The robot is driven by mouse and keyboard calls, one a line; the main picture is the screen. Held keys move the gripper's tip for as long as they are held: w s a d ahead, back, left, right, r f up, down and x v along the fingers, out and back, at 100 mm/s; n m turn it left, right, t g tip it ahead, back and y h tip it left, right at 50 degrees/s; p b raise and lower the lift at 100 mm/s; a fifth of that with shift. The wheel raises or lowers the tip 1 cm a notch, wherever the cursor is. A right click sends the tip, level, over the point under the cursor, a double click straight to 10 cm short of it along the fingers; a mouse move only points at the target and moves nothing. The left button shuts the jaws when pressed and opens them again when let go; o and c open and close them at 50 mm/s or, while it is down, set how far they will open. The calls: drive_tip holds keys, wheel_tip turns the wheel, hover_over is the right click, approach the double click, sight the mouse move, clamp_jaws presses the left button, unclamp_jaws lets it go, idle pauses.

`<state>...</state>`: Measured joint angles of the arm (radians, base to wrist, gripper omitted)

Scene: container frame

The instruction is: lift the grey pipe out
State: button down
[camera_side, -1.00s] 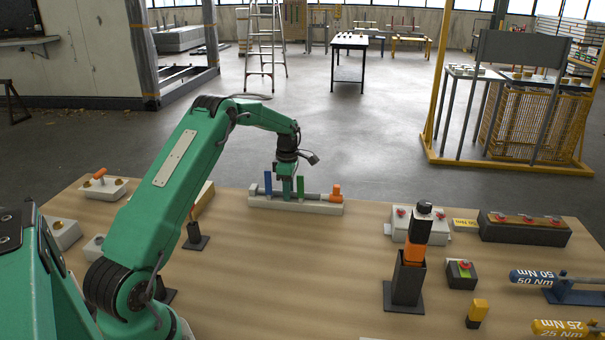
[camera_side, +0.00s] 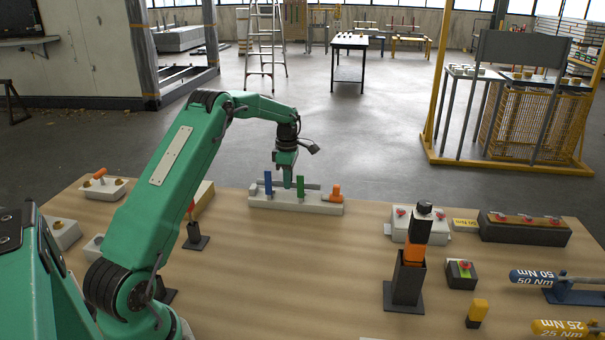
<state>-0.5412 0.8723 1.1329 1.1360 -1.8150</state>
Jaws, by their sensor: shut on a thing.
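The grey pipe (camera_side: 313,187) lies level, small in the view, along the light fixture block (camera_side: 320,208) at the back of the table. A blue upright piece (camera_side: 268,183) and a green upright piece (camera_side: 300,186) stand at the block, with an orange piece (camera_side: 336,192) at its right end. My gripper (camera_side: 288,185) points down between the blue and green pieces and is shut on the pipe. The gripped part of the pipe is hidden by the jaws. I cannot tell how far the pipe is clear of the block.
A dark stand with an orange and black tool (camera_side: 413,250) is right of centre. White and dark boxes (camera_side: 525,228) stand at the back right. Torque wrenches (camera_side: 545,277) lie at the right edge. The middle of the table is clear.

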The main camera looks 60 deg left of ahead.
wheel_tip(320, 180, up, 15)
drive_tip(key=shift+f, duration=0.2)
drive_tip(key=shift+r, duration=0.1)
idle(0.7)
drive_tip(key=shift+r, duration=1.45)
